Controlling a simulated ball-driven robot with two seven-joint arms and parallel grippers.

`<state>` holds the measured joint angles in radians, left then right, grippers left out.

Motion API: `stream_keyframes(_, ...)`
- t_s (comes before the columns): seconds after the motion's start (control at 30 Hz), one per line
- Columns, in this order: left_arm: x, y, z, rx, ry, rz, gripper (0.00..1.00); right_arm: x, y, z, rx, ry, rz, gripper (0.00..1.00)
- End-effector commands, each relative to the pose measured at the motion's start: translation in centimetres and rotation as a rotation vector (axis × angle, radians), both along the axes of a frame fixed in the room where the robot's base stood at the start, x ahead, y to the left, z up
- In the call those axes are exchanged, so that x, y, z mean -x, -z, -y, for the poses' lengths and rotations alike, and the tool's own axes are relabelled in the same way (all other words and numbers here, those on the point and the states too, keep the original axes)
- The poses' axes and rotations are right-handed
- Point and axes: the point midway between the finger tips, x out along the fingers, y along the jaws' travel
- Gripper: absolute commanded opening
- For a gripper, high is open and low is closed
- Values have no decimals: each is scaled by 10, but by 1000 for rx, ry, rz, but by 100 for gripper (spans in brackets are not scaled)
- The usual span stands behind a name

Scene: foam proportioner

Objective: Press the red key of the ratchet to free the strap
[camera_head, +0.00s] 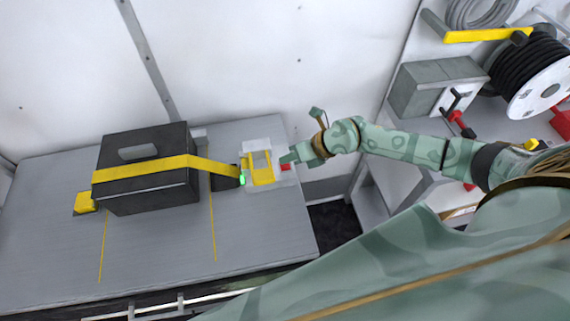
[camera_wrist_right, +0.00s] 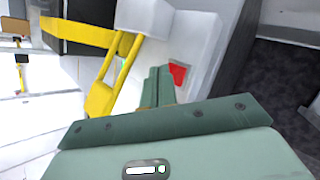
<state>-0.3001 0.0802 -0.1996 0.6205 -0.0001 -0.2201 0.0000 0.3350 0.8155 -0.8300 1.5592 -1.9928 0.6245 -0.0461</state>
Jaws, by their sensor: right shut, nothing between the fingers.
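The ratchet (camera_head: 250,150) is a pale block with a yellow handle frame (camera_head: 262,168) at the right end of the grey bench. Its red key (camera_head: 286,167) is on its right side; the key also shows in the right wrist view (camera_wrist_right: 177,75). The yellow strap (camera_head: 150,169) runs over a dark case (camera_head: 150,195) to the ratchet side. My right gripper (camera_head: 285,159) is shut and empty, its tips close by the key. In the wrist view the fingers (camera_wrist_right: 159,72) appear just left of the key; I cannot tell whether they touch. My left gripper is out of view.
A small green light (camera_head: 242,180) glows beside the ratchet. A yellow block (camera_head: 85,203) sits left of the case. The bench front (camera_head: 160,255) is clear. At right, a grey box (camera_head: 425,88) and a hose reel (camera_head: 535,85) stand near my right arm.

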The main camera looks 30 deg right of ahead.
Motion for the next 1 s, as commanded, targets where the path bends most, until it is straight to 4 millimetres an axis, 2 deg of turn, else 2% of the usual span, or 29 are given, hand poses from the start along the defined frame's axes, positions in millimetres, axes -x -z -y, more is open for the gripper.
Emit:
stream_keyframes(0.67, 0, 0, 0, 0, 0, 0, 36, 0, 0, 0, 0, 0, 0, 0)
stream_keyframes(1.0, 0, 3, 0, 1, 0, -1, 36, 0, 9, 0, 0, 0, 0, 0)
